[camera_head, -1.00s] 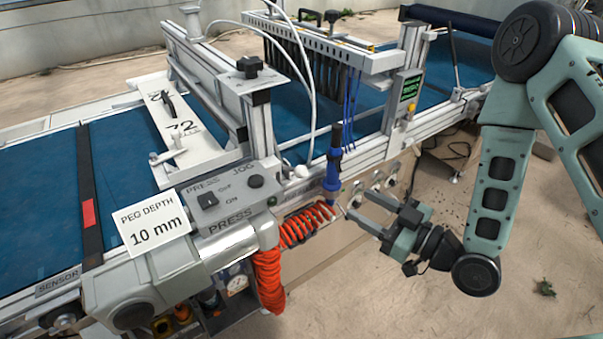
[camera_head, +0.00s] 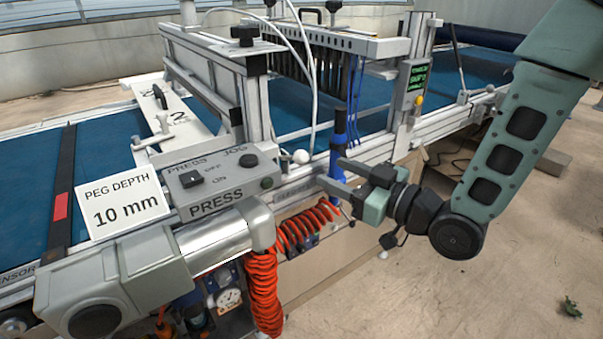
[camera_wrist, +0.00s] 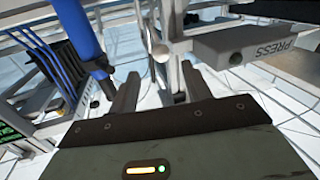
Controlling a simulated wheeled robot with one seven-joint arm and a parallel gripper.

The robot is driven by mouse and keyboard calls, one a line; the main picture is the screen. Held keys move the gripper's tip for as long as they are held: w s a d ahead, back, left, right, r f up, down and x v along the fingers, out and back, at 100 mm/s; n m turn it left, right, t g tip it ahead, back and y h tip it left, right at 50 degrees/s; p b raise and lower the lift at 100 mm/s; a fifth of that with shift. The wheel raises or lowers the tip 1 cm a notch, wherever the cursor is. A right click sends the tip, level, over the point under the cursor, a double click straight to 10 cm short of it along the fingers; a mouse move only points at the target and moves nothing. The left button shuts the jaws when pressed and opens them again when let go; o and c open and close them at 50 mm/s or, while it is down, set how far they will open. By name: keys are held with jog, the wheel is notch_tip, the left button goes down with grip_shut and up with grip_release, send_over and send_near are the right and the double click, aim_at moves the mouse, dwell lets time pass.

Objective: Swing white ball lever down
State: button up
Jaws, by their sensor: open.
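The white ball (camera_head: 301,157) of the lever sits at the front rail of the machine, just right of the press control box. My gripper (camera_head: 330,172) is open and empty, with its fingers pointing left toward the ball. A short gap shows between the fingertips and the ball in the head view. In the wrist view, a pale ball (camera_wrist: 160,53) shows just past and between the open fingertips (camera_wrist: 160,77). The lever's shaft is hard to make out.
A blue upright tool (camera_head: 338,135) stands close behind my gripper, and it also shows left of the fingers in the wrist view (camera_wrist: 78,35). The press control box (camera_head: 222,180) is left of the ball. An orange coiled hose (camera_head: 303,228) hangs below. Open floor lies at right.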

aim_at(307, 160)
jog(key=x, duration=0.9)
jog(key=shift+a+b, duration=0.1)
jog(key=shift+b, duration=0.25)
